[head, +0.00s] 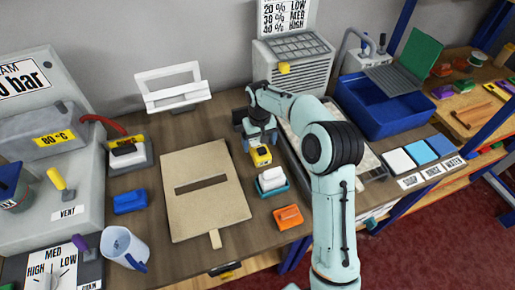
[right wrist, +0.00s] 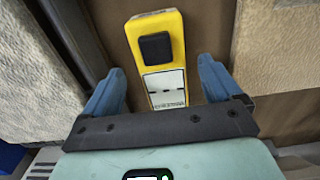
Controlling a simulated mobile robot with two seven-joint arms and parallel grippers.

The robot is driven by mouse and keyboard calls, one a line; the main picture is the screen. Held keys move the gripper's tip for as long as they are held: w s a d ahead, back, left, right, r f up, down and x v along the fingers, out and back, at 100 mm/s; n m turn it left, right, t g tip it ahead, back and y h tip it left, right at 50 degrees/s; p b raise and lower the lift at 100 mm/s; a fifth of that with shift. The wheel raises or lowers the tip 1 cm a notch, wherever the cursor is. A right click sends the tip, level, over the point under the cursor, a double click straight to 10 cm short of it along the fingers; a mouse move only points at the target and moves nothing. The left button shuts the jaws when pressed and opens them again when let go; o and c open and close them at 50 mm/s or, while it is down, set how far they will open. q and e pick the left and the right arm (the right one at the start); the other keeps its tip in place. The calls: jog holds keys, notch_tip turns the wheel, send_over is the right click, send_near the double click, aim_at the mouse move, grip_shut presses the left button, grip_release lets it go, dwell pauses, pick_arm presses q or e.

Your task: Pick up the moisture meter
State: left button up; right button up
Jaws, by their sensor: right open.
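The moisture meter (head: 261,156) is a small yellow device on the wooden bench, to the right of the flat beige board. In the right wrist view the moisture meter (right wrist: 157,60) shows a black square pad and a white label panel. My right gripper (head: 259,138) is directly above it in the head view. In the right wrist view the blue fingers of my right gripper (right wrist: 163,85) are open, one on each side of the meter with gaps between. The meter's lower end is partly hidden by the gripper body. My left gripper is not in view.
The beige board (head: 208,210) with a slot lies left of the meter. A white block on a teal base (head: 271,181) and an orange block (head: 288,217) are close in front. A blue basin (head: 385,112) stands at the right, and a white pitcher (head: 122,246) at the front left.

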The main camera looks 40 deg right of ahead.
aim_at(258, 146)
notch_tip(258, 146, down, 4)
jog(key=shift+w+r, duration=0.15)
jog(key=shift+r, duration=0.05)
jog(key=shift+c, duration=0.3)
jog(key=shift+r, duration=0.1)
jog(key=c, duration=1.1)
